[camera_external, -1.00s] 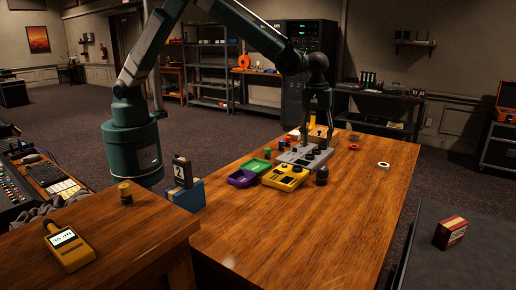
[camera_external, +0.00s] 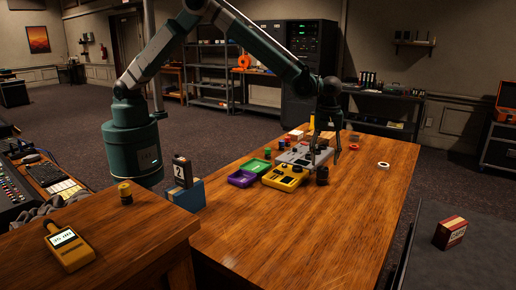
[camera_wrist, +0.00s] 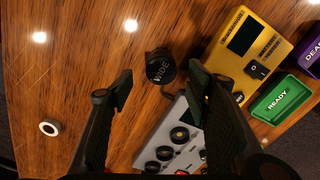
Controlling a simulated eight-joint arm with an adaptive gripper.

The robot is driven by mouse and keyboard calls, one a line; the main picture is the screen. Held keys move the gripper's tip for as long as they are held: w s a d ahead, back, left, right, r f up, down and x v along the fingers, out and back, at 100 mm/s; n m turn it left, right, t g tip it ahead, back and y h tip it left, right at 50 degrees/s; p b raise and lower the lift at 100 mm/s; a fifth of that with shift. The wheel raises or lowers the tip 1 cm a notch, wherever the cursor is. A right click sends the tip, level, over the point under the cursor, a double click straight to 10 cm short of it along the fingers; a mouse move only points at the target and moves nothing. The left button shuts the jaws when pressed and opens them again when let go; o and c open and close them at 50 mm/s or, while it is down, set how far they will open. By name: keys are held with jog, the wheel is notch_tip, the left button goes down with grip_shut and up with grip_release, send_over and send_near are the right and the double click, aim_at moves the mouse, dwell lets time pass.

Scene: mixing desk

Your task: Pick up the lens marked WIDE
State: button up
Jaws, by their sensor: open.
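The lens marked WIDE (camera_wrist: 160,68) is a short black cylinder standing on the wooden desk, its white lettering visible on top in the wrist view. In the external view the dark lens (camera_external: 322,176) stands beside the yellow device's right end. My gripper (camera_wrist: 161,84) is open and empty. In the wrist view the lens appears between the two fingers, slightly beyond their tips. In the external view my gripper (camera_external: 325,156) is above the desk, behind the lens and near the grey device.
A grey box with black knobs (camera_wrist: 168,128) and a yellow device (camera_wrist: 233,66) sit close to the lens. Green READY (camera_wrist: 275,101) and purple (camera_wrist: 314,57) trays lie beyond. A white ring (camera_external: 383,165) lies to the right. The desk's near right area is clear.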

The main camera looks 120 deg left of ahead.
aim_at(323, 168)
jog(key=shift+f, duration=1.25)
jog(key=shift+f, duration=0.1)
jog(key=shift+d+f, duration=0.15)
jog(key=shift+f, duration=2.35)
jog(key=c, duration=1.2)
jog(key=shift+o, duration=0.2)
jog(key=shift+r, duration=5)
